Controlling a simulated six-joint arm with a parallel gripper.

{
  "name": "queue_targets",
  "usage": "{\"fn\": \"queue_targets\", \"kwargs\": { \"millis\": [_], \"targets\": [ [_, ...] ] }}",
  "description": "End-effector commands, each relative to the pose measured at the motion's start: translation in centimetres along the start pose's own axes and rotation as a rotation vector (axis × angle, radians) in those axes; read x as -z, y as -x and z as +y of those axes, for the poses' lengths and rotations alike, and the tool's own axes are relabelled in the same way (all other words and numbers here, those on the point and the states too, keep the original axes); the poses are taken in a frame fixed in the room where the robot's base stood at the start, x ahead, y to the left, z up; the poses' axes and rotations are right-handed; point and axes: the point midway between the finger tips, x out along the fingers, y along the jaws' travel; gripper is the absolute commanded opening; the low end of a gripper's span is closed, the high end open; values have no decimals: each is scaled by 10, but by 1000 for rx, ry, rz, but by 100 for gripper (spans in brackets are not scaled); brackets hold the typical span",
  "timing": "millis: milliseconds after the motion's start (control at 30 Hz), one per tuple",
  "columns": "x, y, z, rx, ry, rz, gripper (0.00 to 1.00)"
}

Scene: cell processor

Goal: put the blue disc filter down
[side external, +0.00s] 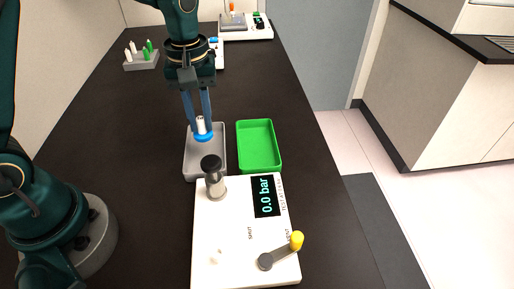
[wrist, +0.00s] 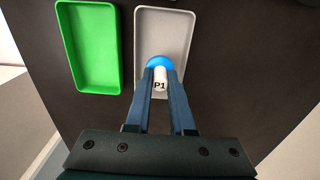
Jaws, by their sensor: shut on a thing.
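The blue disc filter (side external: 203,136) has a blue disc and a white body. In the wrist view the disc (wrist: 159,61) is at the fingertips and the white body carries the label P1. My gripper (side external: 202,122) is shut on the filter's white body, with the blue disc at the lower end. In the side view the filter appears over the grey tray (side external: 190,170). In the wrist view it overlaps the near end of the grey tray (wrist: 139,38). I cannot tell whether the disc touches the tray floor.
A green tray (side external: 259,147) stands right of the grey one and looks empty. A white device (side external: 225,235) with a 0.0 bar display, a black-capped post (side external: 213,178) and a yellow-tipped lever (side external: 283,249) stands in front. A rack (side external: 141,61) and another device (side external: 246,28) are behind.

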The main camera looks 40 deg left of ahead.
Motion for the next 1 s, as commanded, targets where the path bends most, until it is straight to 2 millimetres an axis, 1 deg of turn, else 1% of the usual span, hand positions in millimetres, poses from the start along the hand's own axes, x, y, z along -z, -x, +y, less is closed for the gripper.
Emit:
{"fn": "queue_targets", "kwargs": {
  "millis": [100, 233, 300, 500, 533, 567, 600, 867, 1000],
  "targets": [
    [-1, -17, -1, 5, 1, -5, 0],
    [-1, -33, -1, 3, 0, -4, 0],
    [-1, -37, -1, 2, 0, -3, 0],
    [0, -38, -1, 0, 0, -1, 0],
    [0, -38, -1, 0, 0, -1, 33],
    [0, -37, -1, 0, 0, -1, 44],
    [0, -37, -1, 0, 0, -1, 51],
    [0, -37, 0, 0, 0, 0, 51],
    [1, -30, 0, -3, 0, 3, 51]
  ]
}}
